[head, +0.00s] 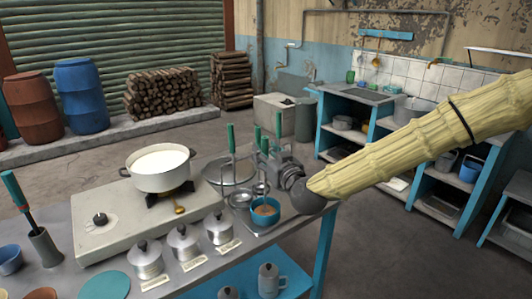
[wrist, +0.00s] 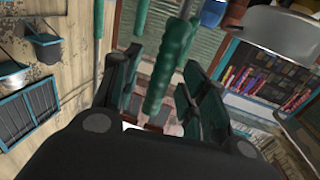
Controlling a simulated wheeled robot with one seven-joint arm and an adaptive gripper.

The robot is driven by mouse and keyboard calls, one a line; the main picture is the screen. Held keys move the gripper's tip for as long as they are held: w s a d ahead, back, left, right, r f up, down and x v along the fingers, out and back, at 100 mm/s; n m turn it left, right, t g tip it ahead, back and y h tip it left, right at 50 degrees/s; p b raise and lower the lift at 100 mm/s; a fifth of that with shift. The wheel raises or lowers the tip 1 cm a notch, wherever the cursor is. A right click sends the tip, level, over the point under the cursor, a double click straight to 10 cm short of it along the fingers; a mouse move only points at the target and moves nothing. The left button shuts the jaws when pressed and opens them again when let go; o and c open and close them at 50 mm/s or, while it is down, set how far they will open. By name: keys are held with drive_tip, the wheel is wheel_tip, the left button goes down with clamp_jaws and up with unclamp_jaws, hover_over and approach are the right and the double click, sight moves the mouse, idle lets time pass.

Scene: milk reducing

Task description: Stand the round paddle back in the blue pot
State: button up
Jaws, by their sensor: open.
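A blue pot (head: 264,221) with something brown inside stands near the table's right end. Several green-handled tools stand upright just behind it, including a left green handle (head: 231,139) and a right green handle (head: 278,124). I cannot tell which tool carries the round paddle; the lower ends are partly hidden. My gripper (head: 266,152) comes in from the right, above and behind the blue pot, close to the handles. In the wrist view my gripper's fingers are apart, with a green handle (wrist: 168,72) showing between them. Contact is not clear.
A white pot (head: 161,178) sits on the stove (head: 120,215). Lidded metal canisters (head: 183,243) line the table's front. A shallow metal pan (head: 215,172) lies left of my gripper. At the far left, a grey holder (head: 45,248) holds another green-handled tool.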

drive_tip(key=v, duration=1.1)
